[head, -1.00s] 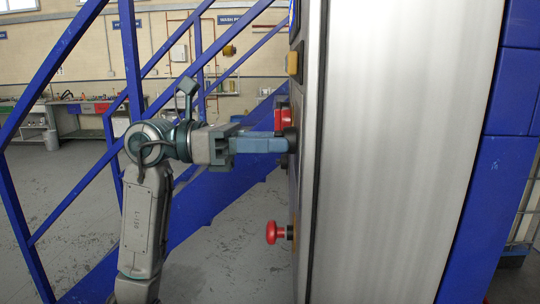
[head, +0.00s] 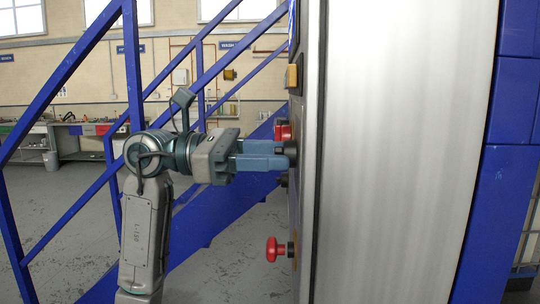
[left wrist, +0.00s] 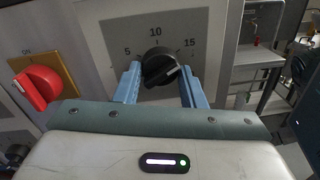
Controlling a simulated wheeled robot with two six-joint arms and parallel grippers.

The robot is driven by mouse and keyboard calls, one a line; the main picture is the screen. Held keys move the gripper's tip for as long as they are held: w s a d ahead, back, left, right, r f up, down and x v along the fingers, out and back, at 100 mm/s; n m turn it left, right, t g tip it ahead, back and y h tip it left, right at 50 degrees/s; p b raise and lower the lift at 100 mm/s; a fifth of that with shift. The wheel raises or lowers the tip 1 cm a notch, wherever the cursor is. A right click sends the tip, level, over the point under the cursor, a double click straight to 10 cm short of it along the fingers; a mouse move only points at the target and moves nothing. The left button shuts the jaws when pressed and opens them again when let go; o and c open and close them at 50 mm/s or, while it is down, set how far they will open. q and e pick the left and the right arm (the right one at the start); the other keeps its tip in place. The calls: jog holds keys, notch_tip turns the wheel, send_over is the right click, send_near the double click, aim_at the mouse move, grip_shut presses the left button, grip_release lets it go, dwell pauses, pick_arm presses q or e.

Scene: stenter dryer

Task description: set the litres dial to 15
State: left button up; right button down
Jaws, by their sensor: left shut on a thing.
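The litres dial is a black round knob (left wrist: 160,67) on a grey plate (left wrist: 115,35) marked 5, 10 and 15 in the left wrist view. A white line on the knob runs to its right side, slightly upward, below the 15 mark. My left gripper (left wrist: 160,85) has one blue finger on each side of the knob and is shut on it. In the head view, the left gripper (head: 286,155) reaches rightward to the dial (head: 291,150) on the panel's edge. The right gripper is not in view.
A red switch (left wrist: 38,88) on a yellow plate marked ON sits left of the dial. A red mushroom button (head: 272,249) sticks out below, and a yellow fitting (head: 292,76) sits above. Blue stair rails (head: 70,75) stand behind my left arm.

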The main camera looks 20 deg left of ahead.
pick_arm(q)
jog(key=o, duration=1)
jog(key=shift+f, duration=0.1)
jog(key=b+v, duration=0.3)
jog(key=v, duration=0.7)
jog(key=shift+s+a, duration=0.1)
jog(key=shift+a, duration=0.3)
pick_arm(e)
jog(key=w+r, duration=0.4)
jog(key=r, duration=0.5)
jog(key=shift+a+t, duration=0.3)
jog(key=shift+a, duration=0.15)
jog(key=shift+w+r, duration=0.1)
